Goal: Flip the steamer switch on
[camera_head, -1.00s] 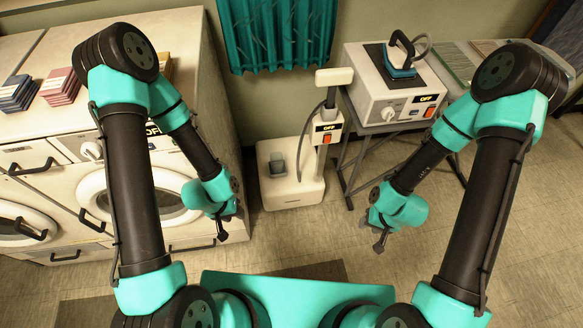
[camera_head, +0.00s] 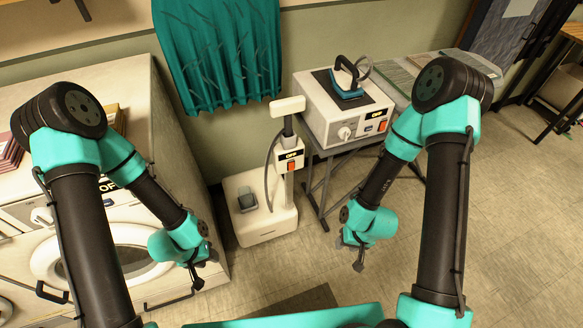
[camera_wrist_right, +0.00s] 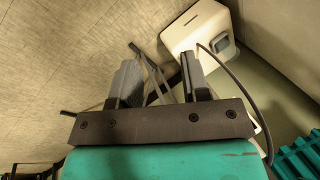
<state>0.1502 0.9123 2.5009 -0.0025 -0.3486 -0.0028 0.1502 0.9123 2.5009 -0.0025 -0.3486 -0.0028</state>
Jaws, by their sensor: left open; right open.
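The white steamer (camera_head: 262,207) stands on the floor against the wall in the head view. Its upright post carries an orange-red switch (camera_head: 291,166) under a label reading OFF (camera_head: 291,154). My left gripper (camera_head: 196,276) hangs in front of the washing machine, left of the steamer and apart from it. My right gripper (camera_head: 359,258) is open and empty, to the right of the steamer, over the floor. In the right wrist view its two fingers (camera_wrist_right: 160,85) are spread, with the steamer base (camera_wrist_right: 196,32) beyond them. The steamer switch cannot be made out there.
A boxy white unit (camera_head: 345,112) with an iron on top and its own OFF label stands on a metal-legged table right of the steamer. A teal curtain (camera_head: 217,55) hangs behind.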

